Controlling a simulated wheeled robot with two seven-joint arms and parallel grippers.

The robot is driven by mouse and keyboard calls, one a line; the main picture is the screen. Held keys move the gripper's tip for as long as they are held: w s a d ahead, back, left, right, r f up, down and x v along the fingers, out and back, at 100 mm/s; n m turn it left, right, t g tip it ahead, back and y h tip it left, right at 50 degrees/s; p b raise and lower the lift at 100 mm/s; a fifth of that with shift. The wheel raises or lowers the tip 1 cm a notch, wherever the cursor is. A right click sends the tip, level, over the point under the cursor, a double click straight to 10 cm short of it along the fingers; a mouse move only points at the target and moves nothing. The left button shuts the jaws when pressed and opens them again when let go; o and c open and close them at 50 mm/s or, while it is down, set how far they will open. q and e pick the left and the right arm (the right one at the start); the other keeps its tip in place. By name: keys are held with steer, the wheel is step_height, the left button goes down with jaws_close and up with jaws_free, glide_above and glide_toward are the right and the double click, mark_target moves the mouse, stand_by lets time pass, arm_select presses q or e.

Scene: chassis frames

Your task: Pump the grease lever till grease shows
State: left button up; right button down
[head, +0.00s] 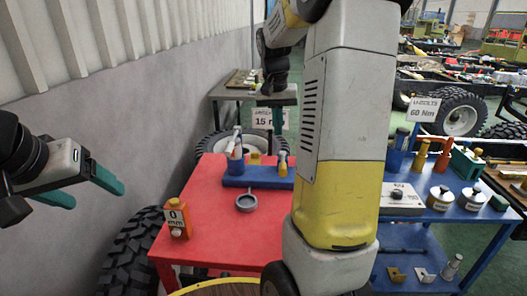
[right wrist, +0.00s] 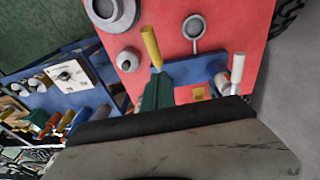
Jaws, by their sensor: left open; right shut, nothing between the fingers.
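A blue fixture (head: 258,177) lies on the red table (head: 205,205). A white handle (head: 236,140) stands over a blue cylinder at its left end. A yellow handle (head: 283,160) is at its right end; it also shows in the right wrist view (right wrist: 150,45). Which one is the grease lever is unclear. My right gripper (head: 278,120) is shut and empty, pointing down above the fixture; in the right wrist view its teal fingers (right wrist: 157,88) are close beside the yellow handle's lower end. Contact cannot be told. My left gripper (head: 95,187) is open and empty, left of the table. I see no grease.
An orange box marked 0 mm (head: 176,218) stands at the table's left edge. Grey round parts (right wrist: 128,60) sit on the red table. A blue table (head: 450,213) with tools stands right. My right arm hides much between.

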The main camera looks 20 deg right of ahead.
mark_target(281, 165)
steer(key=f, duration=0.6)
steer(key=d+f, duration=0.1)
steer(key=f, duration=0.2)
steer(key=shift+s+f, duration=0.3)
steer(key=shift+s, duration=0.05)
steer(key=shift+f, duration=0.15)
steer(key=shift+s+a, duration=0.1)
